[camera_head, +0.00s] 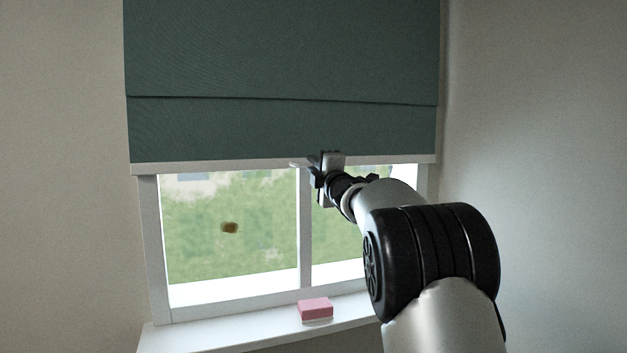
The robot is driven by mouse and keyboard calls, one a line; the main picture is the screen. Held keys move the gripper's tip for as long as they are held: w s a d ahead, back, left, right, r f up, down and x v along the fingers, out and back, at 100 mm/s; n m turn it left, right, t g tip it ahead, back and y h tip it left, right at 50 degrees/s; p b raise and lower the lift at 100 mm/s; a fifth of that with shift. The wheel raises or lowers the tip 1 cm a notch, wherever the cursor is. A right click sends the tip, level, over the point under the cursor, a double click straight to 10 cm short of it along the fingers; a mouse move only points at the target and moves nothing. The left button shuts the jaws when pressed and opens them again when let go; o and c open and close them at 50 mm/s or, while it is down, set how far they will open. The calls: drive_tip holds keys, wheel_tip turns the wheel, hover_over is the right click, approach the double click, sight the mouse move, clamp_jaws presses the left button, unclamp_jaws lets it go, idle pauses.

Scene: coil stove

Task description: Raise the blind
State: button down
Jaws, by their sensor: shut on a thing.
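The dark green blind (280,70) covers the upper part of the window and hangs with a fold across its lower part. A pale bottom rail (220,167) runs along its lower edge. My gripper (312,166) is at this rail, a little right of its middle, and is shut on it. The fingertips are small here, and the gripper body hides part of the rail. The lower window panes (230,260) are uncovered, with green grass showing outside.
A pink block (315,309), perhaps a sponge, lies on the white window sill (245,335) below the blind. A small brown spot (229,228) shows against the left pane. My arm covers the lower right of the window. Bare walls stand on both sides.

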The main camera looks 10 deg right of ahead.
wheel_tip(320, 180, up, 6)
drive_tip(key=p, duration=0.2)
drive_tip(key=shift+f+p, duration=0.15)
drive_tip(key=shift+p, duration=0.15)
drive_tip(key=c, duration=1.8)
unclamp_jaws()
drive_tip(key=shift+f, duration=0.1)
drive_tip(key=shift+f, duration=0.1)
drive_tip(key=b+v, duration=0.5)
drive_tip(key=v, duration=1.2)
drive_tip(key=shift+s+d, duration=0.15)
drive_tip(key=shift+s, duration=0.05)
